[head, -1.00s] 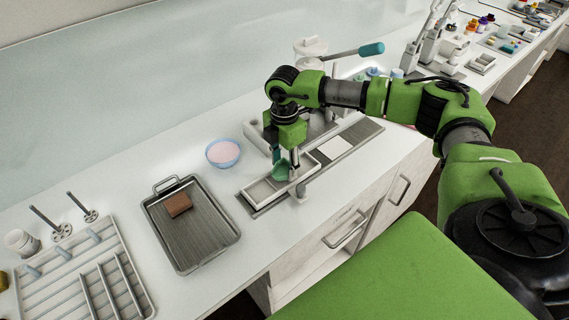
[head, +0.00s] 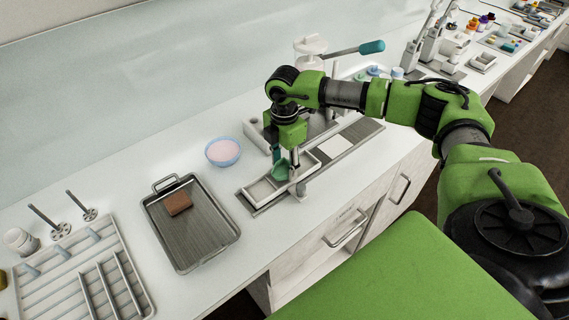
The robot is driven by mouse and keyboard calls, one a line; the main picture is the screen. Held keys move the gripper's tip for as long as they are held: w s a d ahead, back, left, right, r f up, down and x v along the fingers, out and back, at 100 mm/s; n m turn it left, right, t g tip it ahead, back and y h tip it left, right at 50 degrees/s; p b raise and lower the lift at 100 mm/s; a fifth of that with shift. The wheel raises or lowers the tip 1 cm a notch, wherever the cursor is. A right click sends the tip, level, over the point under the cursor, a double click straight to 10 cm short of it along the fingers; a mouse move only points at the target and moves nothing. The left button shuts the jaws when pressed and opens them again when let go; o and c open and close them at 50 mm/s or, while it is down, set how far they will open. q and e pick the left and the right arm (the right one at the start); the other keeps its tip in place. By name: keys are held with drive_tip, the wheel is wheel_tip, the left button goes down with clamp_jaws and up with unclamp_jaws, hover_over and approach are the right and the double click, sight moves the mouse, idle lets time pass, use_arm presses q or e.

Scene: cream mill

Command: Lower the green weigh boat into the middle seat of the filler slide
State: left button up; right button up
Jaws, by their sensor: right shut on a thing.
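The green weigh boat (head: 280,171) is a small green piece under my right gripper (head: 287,160), at the filler slide. My right gripper points down and is shut on it. The filler slide (head: 249,196) is a long grey rail on the counter with pale framed seats. The weigh boat is over the middle part of the slide, at the right end of the pale tray frame. I cannot tell whether its underside touches the seat, as the gripper hides part of it. My left gripper is out of the picture.
A blue bowl (head: 223,152) with pink contents stands left of the slide. A metal tray (head: 205,240) with a brown block (head: 178,203) lies further left, beside a white rack (head: 70,268). A filler machine with a teal-ended lever (head: 371,47) stands behind my right arm.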

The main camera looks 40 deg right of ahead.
drive_tip(key=shift+f, duration=0.1)
drive_tip(key=shift+f+b, duration=0.45)
drive_tip(key=shift+f, duration=0.05)
